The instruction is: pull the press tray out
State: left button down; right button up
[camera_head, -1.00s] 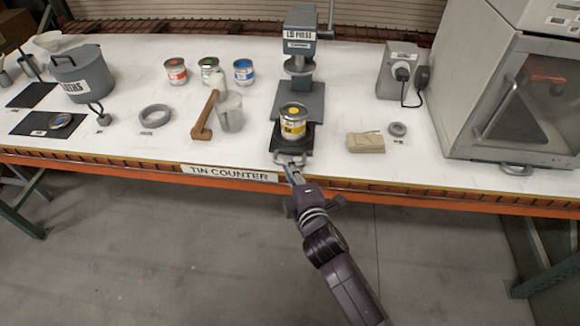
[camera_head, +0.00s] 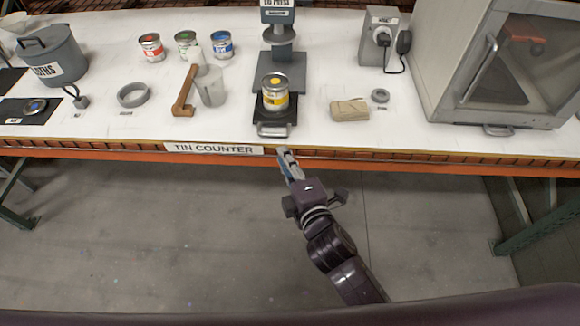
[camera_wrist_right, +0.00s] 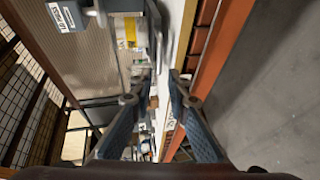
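The press tray (camera_head: 262,117) is a dark plate at the front of the grey lid press (camera_head: 278,35). A tin with a yellow label (camera_head: 275,98) stands upright on it. The tray's grey loop handle (camera_head: 273,130) points toward the counter's front edge. My right gripper (camera_head: 284,151) is just in front of the handle, at the counter edge, and looks apart from it. In the right wrist view its two fingers (camera_wrist_right: 166,73) stand apart with a narrow empty gap between them. My left gripper is not in view.
Red, green and blue tins (camera_head: 187,45) stand at the back left. A wooden-handled tool (camera_head: 186,92) and a metal cup (camera_head: 210,86) are left of the press. A tan packet (camera_head: 350,110) lies right of the tray. A large cabinet (camera_head: 500,65) stands far right.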

jog(key=v, duration=0.3)
jog(key=shift+s+d, duration=0.1)
jog(key=shift+s, duration=0.2)
dwell(0.3)
jog(key=s+d+f+m+g+h, duration=0.1)
jog(key=s+d+f+m+g, duration=0.15)
jog(key=f, duration=0.85)
jog(key=s+d+f+m+g+h+b, duration=0.1)
jog(key=s+d+f+m+g, duration=0.2)
jog(key=f, duration=0.9)
jog(key=s+d+f+m+g, duration=0.1)
jog(key=s+d+f+m, duration=0.2)
jog(key=f, duration=0.8)
jog(key=s+d+f+m+g+h, duration=0.1)
jog(key=s+d+f+m+g, duration=0.1)
jog(key=s+f, duration=0.5)
jog(key=s+d+f+m+g, duration=0.3)
jog(key=s+d+f, duration=0.3)
jog(key=s, duration=0.8)
jog(key=s+d+f+m+g+h+b, duration=0.1)
jog(key=s+d+f+m, duration=0.3)
jog(key=s+f, duration=0.4)
jog(key=s+g, duration=0.1)
jog(key=s, duration=0.2)
jog(key=shift+d+m+g+h, duration=0.3)
jog(key=shift+d+m+g, duration=0.05)
jog(key=shift+f, duration=0.1)
